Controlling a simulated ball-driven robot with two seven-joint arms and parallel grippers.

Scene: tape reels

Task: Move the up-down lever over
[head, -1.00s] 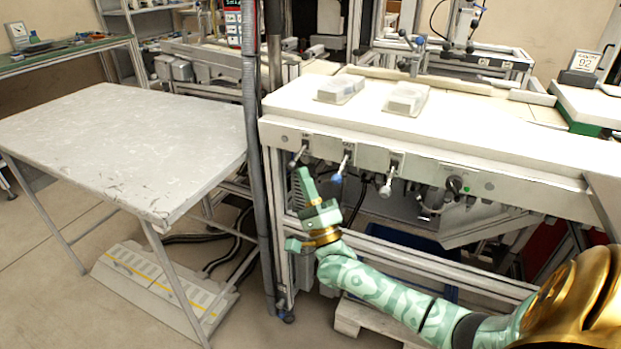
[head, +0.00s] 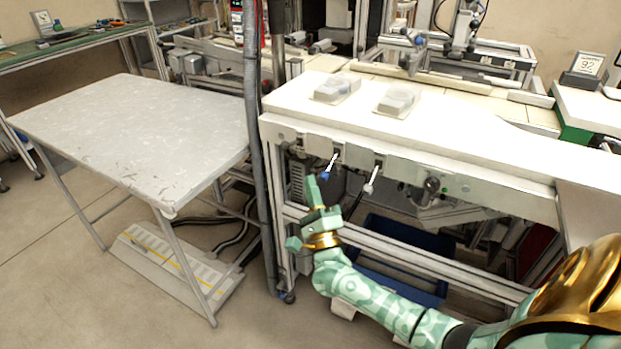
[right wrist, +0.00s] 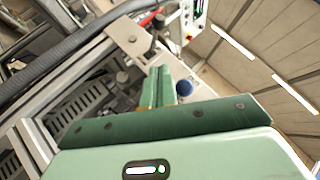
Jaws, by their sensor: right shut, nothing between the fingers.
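My right gripper (head: 313,179) is shut and empty, pointing up just below the front panel of the white workbench. A lever with a blue knob (head: 327,174) hangs from the panel just right of the fingertips. A lever with a pale grey knob (head: 369,188) hangs further right. I cannot read which is the up-down lever. In the right wrist view, the shut fingers (right wrist: 160,84) stand close beside the blue knob (right wrist: 184,88). I cannot tell whether they touch it. The leftmost lever is not clear in the head view now. My left gripper is out of view.
The white workbench (head: 470,148) carries two clear-lidded pale boxes. A grey vertical pole with a hose (head: 253,120) stands at its left end. A bare grey table (head: 140,130) is further left. A blue crate (head: 400,275) sits under the bench.

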